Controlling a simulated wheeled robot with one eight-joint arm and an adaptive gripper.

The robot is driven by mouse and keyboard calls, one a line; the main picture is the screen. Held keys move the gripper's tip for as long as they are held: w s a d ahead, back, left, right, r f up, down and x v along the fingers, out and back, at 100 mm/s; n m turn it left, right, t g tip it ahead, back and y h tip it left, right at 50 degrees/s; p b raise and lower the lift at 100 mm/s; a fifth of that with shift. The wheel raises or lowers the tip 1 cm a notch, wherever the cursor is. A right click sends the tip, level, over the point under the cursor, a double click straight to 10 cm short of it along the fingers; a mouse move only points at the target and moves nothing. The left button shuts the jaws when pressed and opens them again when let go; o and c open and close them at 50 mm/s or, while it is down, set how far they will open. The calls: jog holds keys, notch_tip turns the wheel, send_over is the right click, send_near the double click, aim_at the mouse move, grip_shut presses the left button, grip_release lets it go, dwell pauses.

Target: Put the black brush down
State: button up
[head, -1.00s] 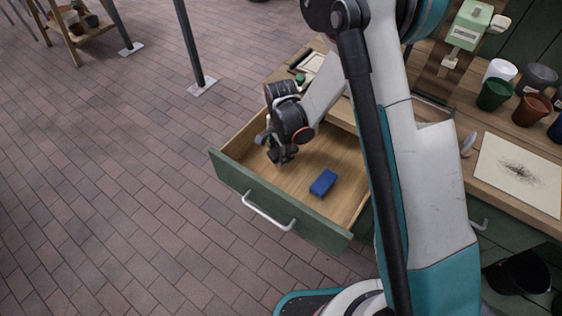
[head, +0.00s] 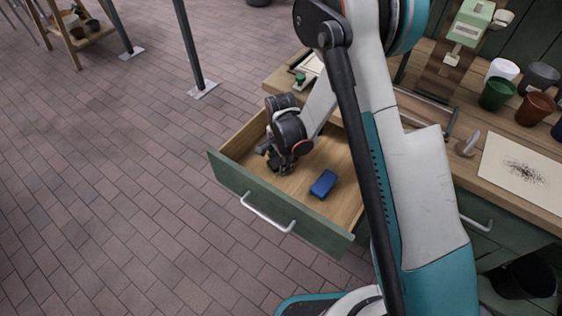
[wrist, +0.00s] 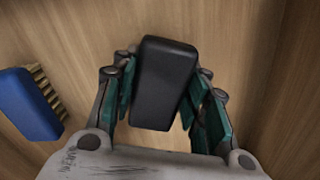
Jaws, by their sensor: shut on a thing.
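The black brush (wrist: 165,82) is between the fingers of my gripper (wrist: 163,95) in the wrist view, which is shut on it. Its smooth black back faces the camera, and its underside is hidden. In the head view my gripper (head: 284,165) is low inside the open drawer (head: 336,208), toward its left part. The brush is hard to make out there against the dark gripper. Whether the brush touches the drawer floor I cannot tell.
A blue brush (head: 323,184) lies on the drawer floor to the right of my gripper; its bristles show in the wrist view (wrist: 45,92). The drawer's green front (head: 270,200) bounds the near side. Pots (head: 497,93) and a paper (head: 515,170) rest on the worktop at right.

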jog(key=o, duration=1.1)
jog(key=shift+d+f, duration=0.1)
jog(key=shift+f, duration=0.2)
jog(key=shift+o, duration=1)
jog(key=shift+w+f, duration=0.1)
jog(key=shift+f, duration=0.1)
jog(key=shift+r, duration=0.1)
jog(key=shift+r, duration=0.15)
